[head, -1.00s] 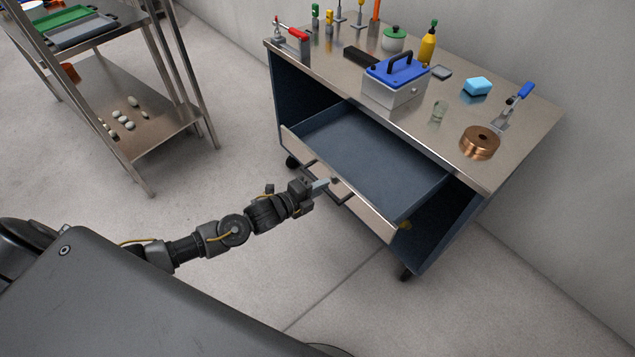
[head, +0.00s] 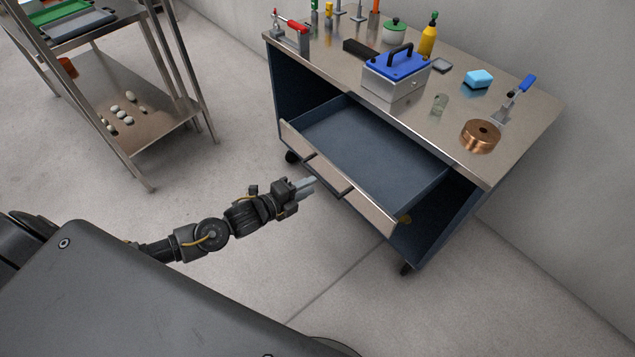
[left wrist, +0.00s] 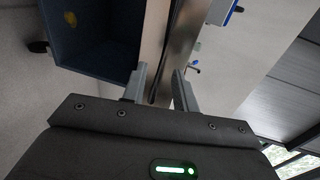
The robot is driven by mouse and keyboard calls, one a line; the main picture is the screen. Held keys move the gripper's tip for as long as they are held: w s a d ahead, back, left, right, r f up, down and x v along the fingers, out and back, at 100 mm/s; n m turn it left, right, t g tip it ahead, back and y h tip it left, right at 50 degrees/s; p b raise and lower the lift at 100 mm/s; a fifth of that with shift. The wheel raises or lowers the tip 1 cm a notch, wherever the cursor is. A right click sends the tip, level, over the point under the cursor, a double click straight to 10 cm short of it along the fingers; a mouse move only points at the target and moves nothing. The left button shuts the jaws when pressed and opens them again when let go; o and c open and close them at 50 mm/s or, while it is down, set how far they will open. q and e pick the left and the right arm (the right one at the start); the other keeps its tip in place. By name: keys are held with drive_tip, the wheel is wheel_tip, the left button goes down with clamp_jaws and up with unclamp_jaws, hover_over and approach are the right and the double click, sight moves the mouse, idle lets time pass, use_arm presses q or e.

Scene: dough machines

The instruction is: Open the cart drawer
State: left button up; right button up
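The cart (head: 470,225) is a dark blue cabinet with a steel top. Its drawer (head: 365,150) stands pulled out, with its empty blue inside showing. The drawer front has a dark bar handle (head: 328,176). The gripper holds nothing. My right gripper is not in view.
On the cart top are a blue-lidded box (head: 395,78), a copper roll (head: 480,136), a yellow bottle (head: 428,40) and clamps. A steel shelf rack (head: 150,140) stands at the left. The floor between rack and cart is clear.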

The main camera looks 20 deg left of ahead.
use_arm(q)
drive_tip(key=v, duration=0.5)
drive_tip(key=shift+s+a+r, duration=0.1)
drive_tip(key=shift+s+a, duration=0.1)
drive_tip(key=shift+s, duration=0.15)
idle(0.4)
drive_tip(key=a+f+n+g+y, duration=0.1)
drive_tip(key=a+f+n+y, duration=0.2)
drive_tip(key=a+f+n, duration=0.45)
drive_tip(key=a+f+n+g+y, duration=0.2)
drive_tip(key=a+f, duration=0.2)
drive_tip(key=f, duration=0.6)
drive_tip(key=s+a+f+n+g+y, duration=0.1)
drive_tip(key=s+a+f+n, duration=0.1)
drive_tip(key=s+f, duration=0.3)
drive_tip(key=s+a+f+n+g+y, duration=0.1)
drive_tip(key=s+a+f+n, duration=0.1)
drive_tip(key=f, duration=0.5)
drive_tip(key=s+d+f+n+g+y, duration=0.15)
drive_tip(key=s+f+n+g, duration=0.35)
drive_tip(key=s+f, duration=0.9)
drive_tip(key=s+d+f+n+g, duration=0.1)
drive_tip(key=s+d+f, duration=0.1)
drive_tip(key=s+d, duration=0.4)
drive_tip(key=s+d+f+n+g+h, duration=0.1)
drive_tip(key=s+d, duration=0.5)
drive_tip(key=s, duration=0.6)
drive_tip(key=shift+s+d+f+g, duration=0.2)
drive_tip(key=shift+f+g, duration=0.2)
drive_tip(key=shift+g, duration=0.1)
